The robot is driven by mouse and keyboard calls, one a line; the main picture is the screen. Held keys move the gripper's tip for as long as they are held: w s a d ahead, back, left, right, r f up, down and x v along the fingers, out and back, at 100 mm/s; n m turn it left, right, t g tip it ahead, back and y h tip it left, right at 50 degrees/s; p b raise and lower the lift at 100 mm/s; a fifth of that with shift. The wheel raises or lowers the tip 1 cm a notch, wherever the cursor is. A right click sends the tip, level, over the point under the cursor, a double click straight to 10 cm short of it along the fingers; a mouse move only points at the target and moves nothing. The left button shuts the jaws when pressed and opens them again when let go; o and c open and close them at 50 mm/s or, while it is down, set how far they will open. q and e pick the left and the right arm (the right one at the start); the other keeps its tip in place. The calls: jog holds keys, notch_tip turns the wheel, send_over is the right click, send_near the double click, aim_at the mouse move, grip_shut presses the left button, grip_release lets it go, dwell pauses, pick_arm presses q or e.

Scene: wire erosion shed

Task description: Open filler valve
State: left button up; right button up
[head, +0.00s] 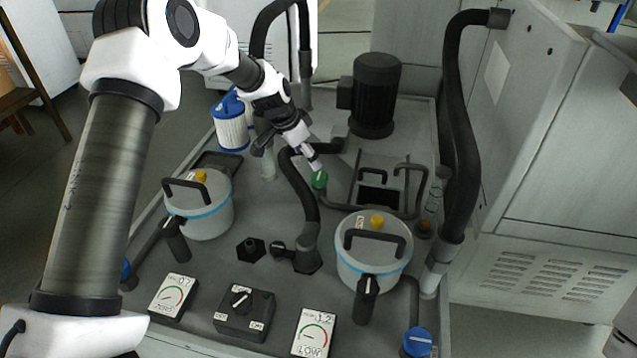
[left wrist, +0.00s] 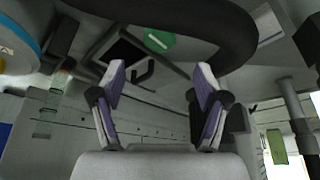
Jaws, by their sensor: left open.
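A round green valve knob (head: 320,180) with a pale line across it sits on the grey deck at the middle. It also shows at the top of the left wrist view (left wrist: 158,40). Which valve is the filler valve is not labelled in view. My left gripper (head: 314,163) reaches in from the upper left and is close to the green knob. In the left wrist view its two purple-grey fingers (left wrist: 160,78) are apart with nothing between them, and the knob shows beyond the fingertips. Contact with the knob cannot be told. My right gripper is not in view.
A thick black hose (head: 302,190) curves beside the green knob. Two lidded canisters (head: 208,224) (head: 355,265), a black motor (head: 376,95) and a blue-white filter (head: 231,122) stand around. Gauges (head: 173,296) (head: 313,333), a switch box (head: 244,315) and a blue knob (head: 417,342) are in front.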

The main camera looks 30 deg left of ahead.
aim_at(318, 176)
pick_arm(q)
jog(key=x, duration=0.8)
jog(key=shift+f, duration=0.1)
jog(key=shift+s, duration=0.1)
jog(key=c, duration=1.2)
